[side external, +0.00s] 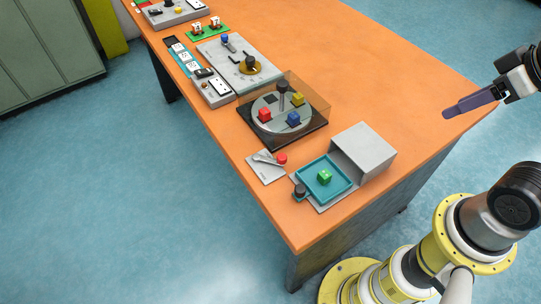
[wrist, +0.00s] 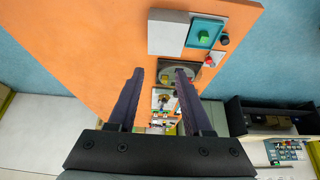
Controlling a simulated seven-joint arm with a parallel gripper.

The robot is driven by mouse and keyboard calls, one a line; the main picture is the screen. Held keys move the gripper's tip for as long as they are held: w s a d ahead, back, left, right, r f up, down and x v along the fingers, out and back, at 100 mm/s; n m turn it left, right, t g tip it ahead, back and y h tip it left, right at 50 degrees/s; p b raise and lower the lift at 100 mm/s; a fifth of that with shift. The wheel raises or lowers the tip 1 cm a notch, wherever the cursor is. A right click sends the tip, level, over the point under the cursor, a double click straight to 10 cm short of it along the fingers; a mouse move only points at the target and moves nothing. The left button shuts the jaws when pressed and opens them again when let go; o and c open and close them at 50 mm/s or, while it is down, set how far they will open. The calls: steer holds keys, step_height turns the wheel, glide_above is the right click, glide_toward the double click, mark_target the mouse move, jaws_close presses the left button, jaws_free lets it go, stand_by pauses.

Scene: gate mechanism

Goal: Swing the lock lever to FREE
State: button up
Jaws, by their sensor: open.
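A lever with a red knob (side external: 281,159) sits on a small light plate (side external: 266,170) near the table's front left edge in the side external view. Its grey arm points left from the knob; any lettering is too small to read. The red knob also shows in the wrist view (wrist: 209,60), right of the fingers. My gripper (side external: 448,113) is in the air at the right of the side external view, well away from the lever. In the wrist view its two dark purple fingers (wrist: 159,74) are apart with nothing held between them.
A turntable (side external: 270,103) with red, blue and yellow blocks and a clear cover stands behind the lever. A teal tray (side external: 345,188) with a green cube and a grey box (side external: 368,143) stand right of it. Several panels line the far table. The right tabletop is clear.

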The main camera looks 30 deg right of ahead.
steer(key=shift+o, duration=0.8)
step_height(320, 180, up, 3)
steer(key=w, duration=0.2)
steer(key=n+g, duration=0.6)
glide_above(282, 156)
step_height(282, 156, down, 16)
step_height(282, 156, down, 13)
steer(key=shift+f, duration=0.1)
jaws_close()
